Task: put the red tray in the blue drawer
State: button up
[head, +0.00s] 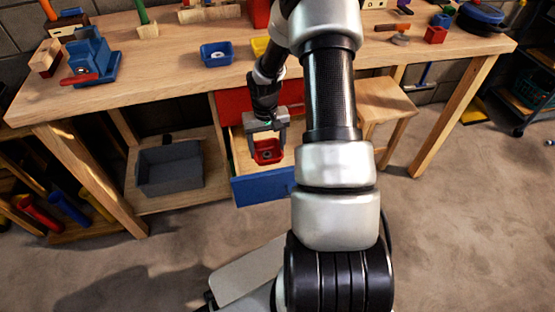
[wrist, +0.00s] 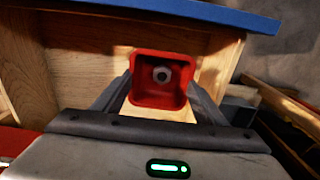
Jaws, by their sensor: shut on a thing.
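The blue drawer (head: 263,188) is pulled open under the workbench, its wooden inside showing. Its blue front edge (wrist: 210,14) runs along the top of the wrist view. The small red tray (head: 267,152) is at the opened drawer, and a grey nut-like piece (wrist: 162,75) lies in it. My gripper (head: 267,138) points down and is shut on the red tray (wrist: 158,98), with a finger on each side of it. I cannot tell whether the tray touches the drawer bottom. My arm hides the drawer's right part in the head view.
A red drawer front (head: 247,100) sits just above the open drawer. The workbench top (head: 160,85) holds a blue tray (head: 216,54), a blue vise (head: 92,62) and other tools. A grey bin (head: 170,168) stands on the shelf at left. A wooden stool (head: 388,103) is at right.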

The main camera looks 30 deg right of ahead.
notch_tip(320, 180, down, 8)
jog(key=shift+b, duration=0.8)
jog(key=shift+f, duration=0.15)
jog(key=o, duration=1.1)
jog(key=shift+c, duration=0.2)
notch_tip(320, 180, up, 12)
jog(key=p, duration=0.3)
